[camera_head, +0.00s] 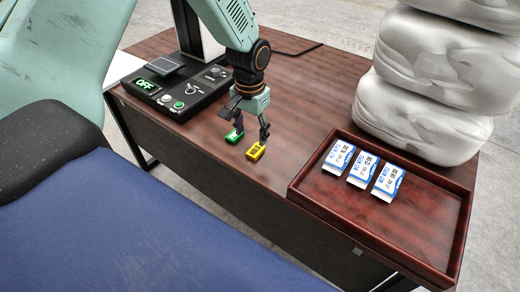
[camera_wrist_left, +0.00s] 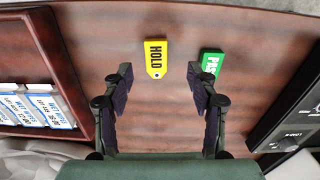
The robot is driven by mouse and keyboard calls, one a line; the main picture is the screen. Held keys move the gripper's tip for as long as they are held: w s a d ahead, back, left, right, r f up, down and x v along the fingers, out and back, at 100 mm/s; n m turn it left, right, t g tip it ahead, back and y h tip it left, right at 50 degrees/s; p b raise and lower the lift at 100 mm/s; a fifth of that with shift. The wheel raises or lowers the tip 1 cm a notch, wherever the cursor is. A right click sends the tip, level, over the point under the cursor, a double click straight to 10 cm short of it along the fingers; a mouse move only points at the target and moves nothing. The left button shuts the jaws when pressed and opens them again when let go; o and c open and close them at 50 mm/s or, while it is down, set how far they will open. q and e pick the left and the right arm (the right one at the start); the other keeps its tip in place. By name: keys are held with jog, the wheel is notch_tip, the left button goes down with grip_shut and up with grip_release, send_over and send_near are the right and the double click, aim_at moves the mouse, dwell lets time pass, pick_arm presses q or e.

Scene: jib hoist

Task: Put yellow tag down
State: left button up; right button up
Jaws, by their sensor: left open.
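The yellow tag (camera_head: 255,152), marked HOLD, lies flat on the brown table (camera_head: 300,95). It also shows in the left wrist view (camera_wrist_left: 155,57), ahead of and between the two fingers. My left gripper (camera_head: 251,135) is open and empty just above the table, its fingertips close to the yellow tag. In the left wrist view my left gripper (camera_wrist_left: 159,72) has its fingers wide apart with bare wood between them. A green tag (camera_head: 234,135) lies beside the yellow one, near the other finger; it is partly hidden in the left wrist view (camera_wrist_left: 212,62). My right gripper is not in view.
A wooden tray (camera_head: 420,245) with three white-and-blue labelled packets (camera_head: 362,170) sits at the right. A black control box (camera_head: 178,95) with an OFF display stands at the left. A bulky white stack (camera_head: 428,115) rises behind the tray. The table's front edge is close.

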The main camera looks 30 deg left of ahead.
aim_at(253, 153)
pick_arm(q)
jog(key=shift+s+f, duration=0.25)
jog(key=shift+f, duration=0.3)
jog(key=f, duration=0.3)
jog(key=f+b, duration=0.1)
jog(key=shift+w+d+f, duration=0.2)
jog(key=shift+d+f, duration=0.15)
jog(key=shift+s+f, duration=0.1)
jog(key=shift+f, duration=0.15)
jog(key=shift+s+a+r, duration=0.1)
jog(key=shift+w, duration=0.2)
jog(key=c, duration=0.4)
jog(key=shift+s, duration=0.2)
jog(key=c, duration=0.6)
jog(key=shift+w, duration=0.1)
jog(key=shift+c, duration=0.5)
